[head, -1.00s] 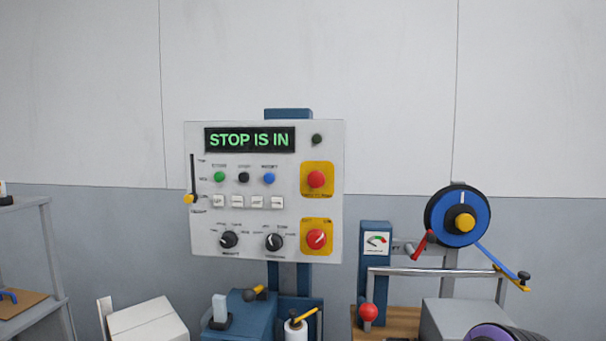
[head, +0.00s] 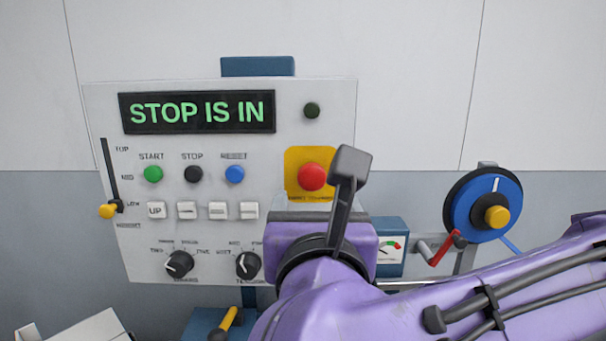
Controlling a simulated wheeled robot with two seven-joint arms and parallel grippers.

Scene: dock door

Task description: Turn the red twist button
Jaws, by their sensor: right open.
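The control panel (head: 100,250) faces me, and its display (head: 197,112) reads "STOP IS IN". A red button (head: 312,177) on a yellow plate shows at the panel's upper right. The lower red button, with a white mark on its face in the earlier view, is hidden now behind my right gripper and arm. My right gripper (head: 348,185) is open and in front of the panel's lower right. One dark finger points up beside the upper button's yellow plate; the other finger is hidden. I cannot tell whether it touches anything. My left gripper is not in view.
Green, black and blue buttons (head: 235,174), white keys (head: 187,210) and two dark knobs (head: 179,264) are on the panel. A yellow-tipped slider (head: 108,211) is at its left. A blue wheel (head: 463,212) with a red crank (head: 441,248) stands right, beyond my purple arm.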

